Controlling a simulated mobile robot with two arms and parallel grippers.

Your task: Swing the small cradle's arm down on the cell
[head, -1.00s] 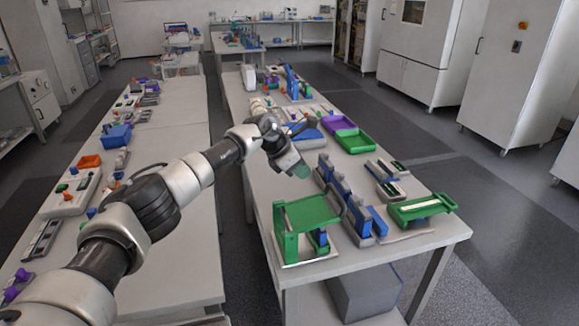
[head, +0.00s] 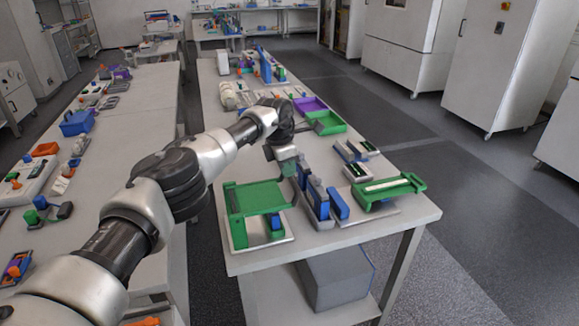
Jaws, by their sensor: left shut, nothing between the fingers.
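Two small cradle-like holders with blue and grey parts stand on the right table, a rear one (head: 348,151) and a nearer one (head: 357,172). I cannot tell which is the small cradle, nor make out its arm or cell clearly. My left gripper (head: 288,168) points down over the table, shut and empty. In the picture it is just behind the green frame (head: 256,197) and left of a tall blue and grey fixture (head: 315,195). It appears apart from both small holders. My right gripper is not in view.
A green fixture with a pale bar (head: 390,189) stands near the table's right edge. Green (head: 325,123) and purple (head: 309,105) trays lie farther back. A grey box (head: 335,277) is on the lower shelf. The front right corner of the table (head: 410,222) is bare.

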